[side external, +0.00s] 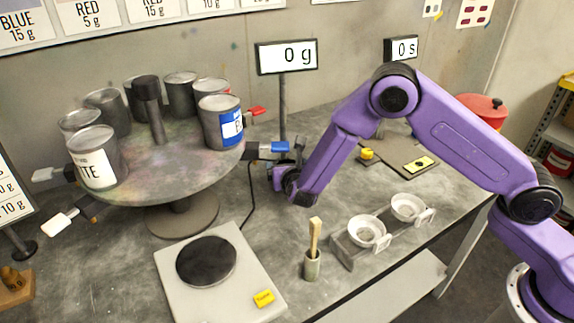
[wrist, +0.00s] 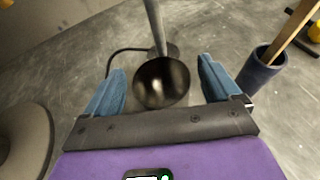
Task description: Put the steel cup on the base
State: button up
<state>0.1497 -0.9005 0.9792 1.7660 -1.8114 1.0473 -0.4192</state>
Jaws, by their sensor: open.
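In the wrist view a dark, shiny round steel cup (wrist: 162,84) shows its open mouth between the two blue fingers of my gripper (wrist: 160,67). The fingers are spread, with a gap visible on each side of the cup. In the side view my gripper (side external: 280,176) is low over the table, right of the turntable; I cannot make out the cup clearly there. A flat grey plate (side external: 398,158) with a yellow label and a yellow knob lies at the back right, partly behind my arm; I cannot tell whether it is the base.
The display pole (wrist: 155,25) stands just beyond the cup. A brush holder (side external: 312,266) and a rack (side external: 343,250) with two white bowls stand in front. A scale (side external: 236,278) reading 0 g lies front left. A turntable (side external: 160,185) holds several paint cans, with handles sticking out.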

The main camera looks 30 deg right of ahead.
jog(key=shift+v, duration=1.6)
jog(key=s+d+r+m+g, duration=0.3)
jog(key=s+d+m, duration=0.1)
jog(key=s, duration=0.4)
jog(key=s+d+r+m+g+y, duration=0.1)
jog(key=s+d+r+m+g, duration=0.2)
jog(key=s, duration=0.6)
jog(key=s+d+r+m+g, duration=0.3)
jog(key=s+d+r+m, duration=0.1)
jog(key=s+m, duration=0.3)
jog(key=shift+s+d+m, duration=0.3)
jog(key=shift+s, duration=0.7)
jog(key=s+m+g+y, duration=0.1)
jog(key=s, duration=0.3)
jog(key=s+d+r+m+g+y, duration=0.1)
jog(key=s+m+y, duration=0.1)
jog(key=s, duration=0.2)
jog(key=s+m+g+y, duration=0.1)
jog(key=s, duration=0.4)
jog(key=shift+s+d+r, duration=0.1)
jog(key=shift+d+r, duration=0.05)
jog(key=shift+d, duration=0.05)
